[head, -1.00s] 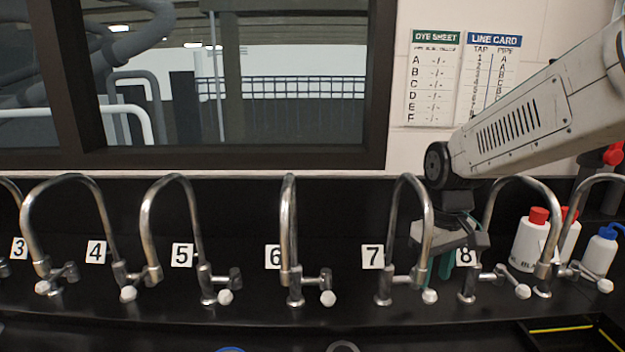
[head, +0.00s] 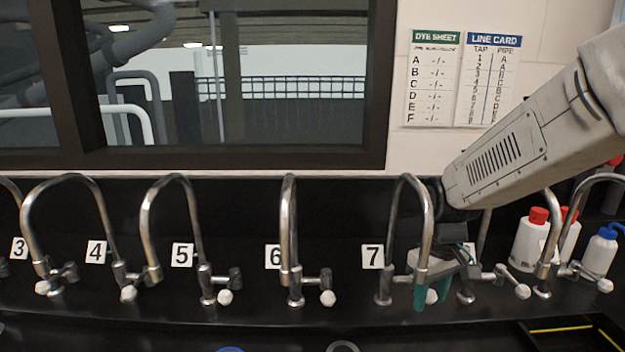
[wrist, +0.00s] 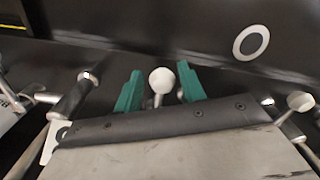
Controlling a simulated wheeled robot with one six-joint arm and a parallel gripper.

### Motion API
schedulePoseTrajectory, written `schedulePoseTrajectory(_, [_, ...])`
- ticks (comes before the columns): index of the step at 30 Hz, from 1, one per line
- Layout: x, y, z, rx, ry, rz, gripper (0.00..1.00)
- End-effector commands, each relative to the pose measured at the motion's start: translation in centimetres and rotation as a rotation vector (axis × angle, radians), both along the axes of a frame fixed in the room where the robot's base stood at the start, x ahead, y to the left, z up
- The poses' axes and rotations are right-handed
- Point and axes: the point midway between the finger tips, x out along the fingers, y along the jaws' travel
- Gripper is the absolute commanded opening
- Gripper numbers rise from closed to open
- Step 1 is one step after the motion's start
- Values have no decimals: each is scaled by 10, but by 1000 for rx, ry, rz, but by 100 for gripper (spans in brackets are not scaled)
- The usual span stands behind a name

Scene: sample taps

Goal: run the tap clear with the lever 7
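Tap 7 (head: 397,218) is a chrome gooseneck beside its white number card (head: 372,257). Its lever ends in a white knob (head: 432,297), low at the right of the tap's base. My gripper (head: 432,290) is at that lever, with its green fingers pointing down, partly behind the tap's spout. In the wrist view the white knob (wrist: 162,80) sits between the two green fingertips (wrist: 160,88), which stand apart with gaps on both sides. The lever's shaft is mostly hidden by my gripper's body.
Tap 6 (head: 289,220) stands to the left. Tap 8's lever knob (head: 522,291) is close on the right. White bottles (head: 529,240) stand farther right. A dye sheet (head: 433,80) and a line card (head: 487,82) hang on the wall. A grey ring (wrist: 251,40) shows in the wrist view.

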Motion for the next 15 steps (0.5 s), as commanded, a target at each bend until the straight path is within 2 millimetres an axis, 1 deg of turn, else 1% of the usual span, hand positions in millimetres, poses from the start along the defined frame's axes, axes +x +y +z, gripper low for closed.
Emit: schedulePoseTrajectory(15, [18, -43, 0, 0, 0, -3, 40])
